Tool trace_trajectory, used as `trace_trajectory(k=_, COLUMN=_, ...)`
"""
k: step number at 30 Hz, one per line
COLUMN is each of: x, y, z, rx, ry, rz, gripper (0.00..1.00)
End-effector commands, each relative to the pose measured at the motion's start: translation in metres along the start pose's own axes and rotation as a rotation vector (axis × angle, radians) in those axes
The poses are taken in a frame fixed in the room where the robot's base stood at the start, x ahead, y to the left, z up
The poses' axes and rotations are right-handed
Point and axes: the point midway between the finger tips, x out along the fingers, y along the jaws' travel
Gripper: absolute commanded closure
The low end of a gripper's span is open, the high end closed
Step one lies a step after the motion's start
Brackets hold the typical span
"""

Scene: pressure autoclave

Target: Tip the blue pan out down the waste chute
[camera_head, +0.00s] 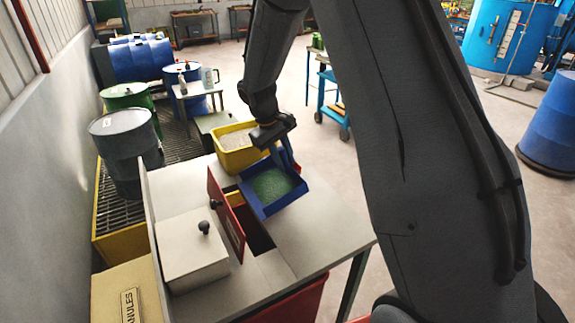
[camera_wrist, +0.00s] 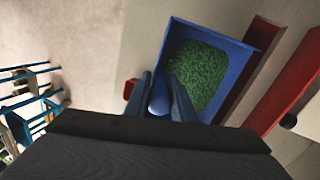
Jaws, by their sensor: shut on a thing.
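The blue pan (camera_head: 248,196) holds a heap of green granules (camera_head: 272,187). My gripper (camera_head: 287,153) is shut on the blue handle at the pan's far side. In the wrist view, my gripper's fingers (camera_wrist: 166,92) close around this handle, and the pan (camera_wrist: 182,30) lies beyond them with the granules (camera_wrist: 197,75) inside. The pan is above the bench beside a dark opening (camera_head: 258,238), partly covering it. A red flap (camera_head: 226,216) with a black knob stands raised at the opening's left. I cannot tell how far the pan is tilted.
A yellow tub (camera_head: 234,152) of pale material stands behind the pan. A white lidded box (camera_head: 192,252) is left of the red flap. The bench (camera_head: 325,232) is clear at right. A red bin (camera_head: 300,300) sits below it. Drums stand at back left.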

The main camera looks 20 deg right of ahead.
Motion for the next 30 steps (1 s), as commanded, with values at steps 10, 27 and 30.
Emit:
trace_trajectory(k=10, x=-0.012, y=-0.012, z=-0.003, rx=-0.002, ry=-0.014, rz=0.111, gripper=1.00)
trace_trajectory(k=27, x=-0.032, y=-0.034, z=-0.006, rx=-0.002, ry=-0.044, rz=0.306, gripper=1.00)
trace_trajectory(k=30, x=-0.035, y=-0.039, z=-0.007, rx=-0.002, ry=-0.048, rz=0.341, gripper=1.00)
